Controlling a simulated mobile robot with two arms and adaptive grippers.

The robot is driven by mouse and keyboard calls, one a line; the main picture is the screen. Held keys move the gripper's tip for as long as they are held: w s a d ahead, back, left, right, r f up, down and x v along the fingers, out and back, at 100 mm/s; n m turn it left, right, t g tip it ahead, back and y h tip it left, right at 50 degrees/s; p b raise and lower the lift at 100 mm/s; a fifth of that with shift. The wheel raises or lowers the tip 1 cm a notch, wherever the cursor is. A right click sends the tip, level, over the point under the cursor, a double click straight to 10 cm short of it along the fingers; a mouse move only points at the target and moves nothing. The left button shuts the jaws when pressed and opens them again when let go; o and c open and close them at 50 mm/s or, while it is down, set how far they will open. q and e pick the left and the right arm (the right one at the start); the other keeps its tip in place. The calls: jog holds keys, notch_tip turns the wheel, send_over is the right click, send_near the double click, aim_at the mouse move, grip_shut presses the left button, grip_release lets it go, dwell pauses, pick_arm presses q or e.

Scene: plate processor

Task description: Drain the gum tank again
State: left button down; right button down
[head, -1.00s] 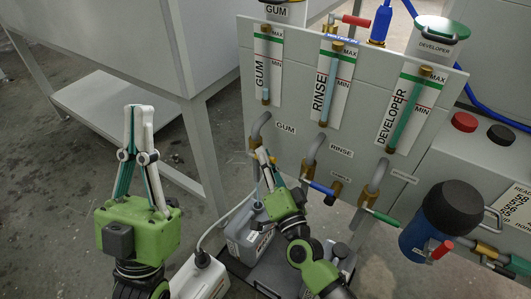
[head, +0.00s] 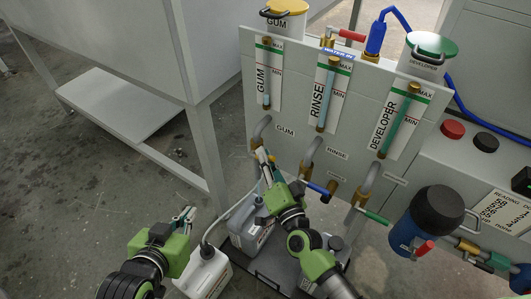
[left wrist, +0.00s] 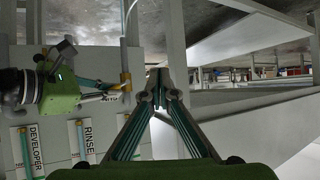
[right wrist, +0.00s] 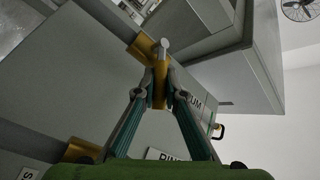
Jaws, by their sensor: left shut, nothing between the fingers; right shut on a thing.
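The gum column stands at the left of the grey panel. The gum drain pipe (head: 260,130) bends down from the panel to a brass valve, which shows in the right wrist view (right wrist: 160,85). My right gripper (head: 262,160) is shut on this valve at its handle; the fingers hide most of the grip. The left wrist view shows the brass valve (left wrist: 126,84) from the side. My left gripper (head: 188,216) is shut and empty, low and left of the panel. The gum tank (head: 285,10) has a yellow lid.
The rinse valve with blue handle (head: 318,188) and developer valve with green handle (head: 374,215) are close on the right. A grey table frame (head: 205,150) is behind.

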jog(key=shift+r+p, duration=0.15)
jog(key=shift+p, duration=0.65)
jog(key=shift+a+r+n+g+p, duration=0.1)
jog(key=shift+n+g+p, duration=0.25)
jog(key=shift+p, duration=0.45)
pick_arm(q)
jog(key=s+a+f+g+y+p, duration=0.1)
jog(key=s+a+f+g, duration=0.2)
jog(key=s, duration=0.4)
jog(key=s+a+f+g+y, duration=0.1)
jog(key=s+a+f+g, duration=0.15)
jog(key=s+g, duration=0.35)
pick_arm(e)
jog(key=shift+r, duration=0.1)
jog(key=p, duration=0.2)
jog(key=shift+w+r+n+g+p, duration=0.1)
jog(key=shift+n+g+p, duration=0.15)
jog(key=shift+g+p, duration=0.1)
jog(key=shift+a+g+h+p, duration=0.15)
jog(key=shift+g+h+p, duration=0.15)
jog(key=shift+p, duration=0.7)
pick_arm(q)
notch_tip(320, 180, down, 17)
jog(key=s+d, duration=0.1)
jog(key=shift+s+d, duration=0.1)
